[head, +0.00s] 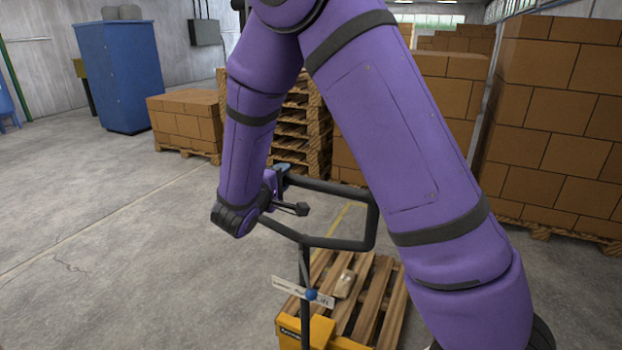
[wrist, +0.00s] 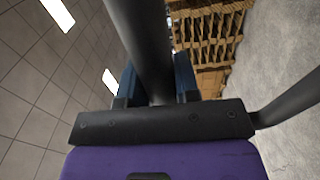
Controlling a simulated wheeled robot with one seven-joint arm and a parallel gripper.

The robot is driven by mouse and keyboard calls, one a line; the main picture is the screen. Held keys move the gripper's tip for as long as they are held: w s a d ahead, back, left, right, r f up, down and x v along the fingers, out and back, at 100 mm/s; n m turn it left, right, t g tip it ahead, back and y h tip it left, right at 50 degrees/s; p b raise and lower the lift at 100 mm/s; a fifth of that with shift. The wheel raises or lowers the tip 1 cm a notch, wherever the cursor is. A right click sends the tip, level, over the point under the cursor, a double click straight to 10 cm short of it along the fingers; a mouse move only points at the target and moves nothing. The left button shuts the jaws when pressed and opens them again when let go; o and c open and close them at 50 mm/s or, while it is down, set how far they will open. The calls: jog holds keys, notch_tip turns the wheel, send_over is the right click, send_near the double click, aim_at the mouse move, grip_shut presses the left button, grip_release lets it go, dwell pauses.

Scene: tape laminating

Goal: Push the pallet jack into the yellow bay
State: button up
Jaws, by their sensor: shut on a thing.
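The pallet jack has a black loop handle (head: 345,183) on an upright post and a yellow body (head: 322,335) at the bottom of the head view. A wooden pallet (head: 372,305) with a small wrapped package (head: 344,284) sits just beyond the body. My gripper (head: 283,172) is at the handle's upper left, partly hidden by my arm. In the wrist view my gripper's blue fingers (wrist: 157,82) are shut around the dark handle bar (wrist: 140,35). A yellow floor line (head: 343,216) shows beyond the handle; the rest of the bay's outline is hidden.
Stacked empty pallets (head: 304,125) and a low box stack (head: 186,118) stand ahead. Tall box stacks (head: 555,120) line the right. A blue cabinet (head: 119,75) stands at the back left. The concrete floor (head: 90,250) on the left is clear.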

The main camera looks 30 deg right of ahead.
jog(key=x, duration=0.9)
dwell(0.3)
jog(key=shift+d, duration=0.1)
jog(key=x, duration=0.9)
dwell(0.4)
jog(key=shift+f, duration=0.15)
jog(key=x, duration=0.9)
dwell(0.4)
jog(key=x, duration=0.9)
dwell(0.6)
jog(key=shift+d, duration=0.1)
